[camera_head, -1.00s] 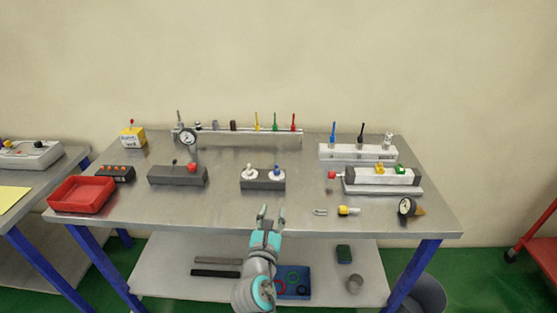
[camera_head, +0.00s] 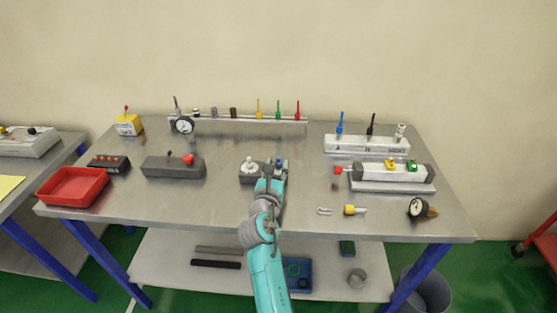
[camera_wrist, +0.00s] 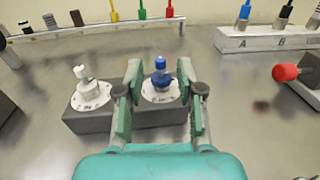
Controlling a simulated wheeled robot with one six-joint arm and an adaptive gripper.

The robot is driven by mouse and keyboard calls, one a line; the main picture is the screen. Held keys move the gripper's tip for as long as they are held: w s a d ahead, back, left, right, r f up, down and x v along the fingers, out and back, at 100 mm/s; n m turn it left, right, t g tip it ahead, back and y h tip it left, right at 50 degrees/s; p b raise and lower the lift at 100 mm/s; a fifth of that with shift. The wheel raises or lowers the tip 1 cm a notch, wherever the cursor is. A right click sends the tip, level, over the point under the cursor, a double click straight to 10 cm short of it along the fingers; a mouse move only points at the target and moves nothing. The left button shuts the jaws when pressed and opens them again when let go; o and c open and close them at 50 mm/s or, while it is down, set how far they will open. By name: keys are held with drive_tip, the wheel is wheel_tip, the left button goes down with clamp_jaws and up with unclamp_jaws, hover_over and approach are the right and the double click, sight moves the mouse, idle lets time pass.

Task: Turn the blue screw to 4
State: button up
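The blue screw (camera_wrist: 160,75) stands upright on a white round dial (camera_wrist: 158,92) on the right part of a dark grey block (camera_wrist: 95,122). A white screw (camera_wrist: 84,80) stands on a similar dial on the left part. The dial markings are too small to read. My gripper (camera_wrist: 160,80) is open, with one finger on each side of the blue screw in the wrist view and a gap to it on both sides. In the head view my gripper (camera_head: 271,170) covers the right part of the block, and the blue screw (camera_head: 279,163) shows partly by the fingers.
A dark block with a red knob (camera_head: 188,159) stands to the left. A grey unit with a red knob (camera_head: 338,170) stands to the right. A rack (camera_head: 250,121) with several coloured pieces runs along the back.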

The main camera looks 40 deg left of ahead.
sight(278, 161)
drive_tip(key=shift+x, duration=1.7)
clamp_jaws()
